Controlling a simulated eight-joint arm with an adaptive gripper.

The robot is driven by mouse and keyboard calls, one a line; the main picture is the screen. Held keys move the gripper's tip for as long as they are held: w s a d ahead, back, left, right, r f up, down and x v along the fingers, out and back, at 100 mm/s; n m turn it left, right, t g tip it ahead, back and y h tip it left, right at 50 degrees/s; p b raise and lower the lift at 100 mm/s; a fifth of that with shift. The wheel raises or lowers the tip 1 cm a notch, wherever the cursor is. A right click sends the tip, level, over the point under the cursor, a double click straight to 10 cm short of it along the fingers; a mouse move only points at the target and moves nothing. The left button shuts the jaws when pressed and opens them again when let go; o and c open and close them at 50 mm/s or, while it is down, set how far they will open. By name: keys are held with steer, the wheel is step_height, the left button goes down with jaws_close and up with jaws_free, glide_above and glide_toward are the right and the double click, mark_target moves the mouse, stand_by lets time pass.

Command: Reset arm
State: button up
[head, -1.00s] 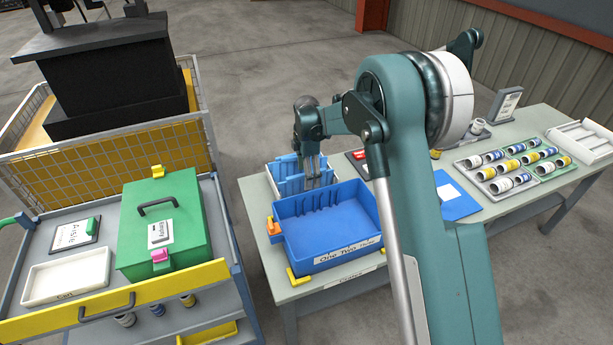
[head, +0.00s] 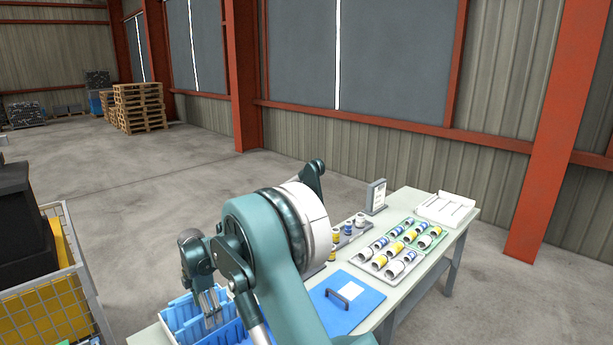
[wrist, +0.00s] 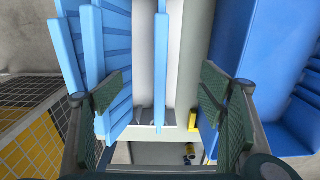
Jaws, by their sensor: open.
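My gripper (head: 210,303) hangs at the end of my teal arm, over the white bin with light-blue dividers (head: 180,330) on the near left of the workbench. In the wrist view my gripper (wrist: 167,105) has its two dark padded fingers wide apart with nothing between them. One light-blue divider (wrist: 161,70) stands upright beyond the fingers, in the gap between them. More light-blue slats (wrist: 100,45) lie to the left. I cannot tell whether the fingers touch any of these.
The blue tub (wrist: 235,60) is close on the right in the wrist view. A wire-sided cart (head: 75,260) stands left.

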step_height(320, 180, up, 4)
steer(key=p, duration=0.3)
steer(key=shift+f, duration=0.15)
steer(key=shift+d+r, duration=0.25)
steer(key=d+r+m+t+b, duration=0.15)
steer(key=d+r+m, duration=0.45)
steer(key=d+r, duration=0.9)
steer(key=s+d+r+m+t+y+b, duration=0.1)
steer(key=s+d+r+m, duration=0.25)
steer(key=d, duration=0.55)
steer(key=s+d+r+m+t+b, duration=0.1)
steer(key=s+d+r+m, duration=0.3)
steer(key=d, duration=0.5)
steer(key=s+d+r+m+t+b, duration=0.1)
steer(key=s+d+r+m, duration=0.15)
steer(key=s+d, duration=0.5)
steer(key=s+d+r+m+t+b, duration=0.1)
steer(key=s+d+m, duration=0.2)
steer(key=s+d, duration=0.45)
steer(key=s+d+f+m+t+b, duration=0.1)
steer(key=s+d+f+m, duration=0.2)
steer(key=s, duration=0.5)
steer(key=s+d+f+m+h+b, duration=0.1)
steer(key=s+d+f+m, duration=0.3)
steer(key=s+d, duration=0.4)
steer(key=shift+d+m+t, duration=0.15)
steer(key=shift+m+t, duration=0.2)
steer(key=shift+m, duration=0.15)
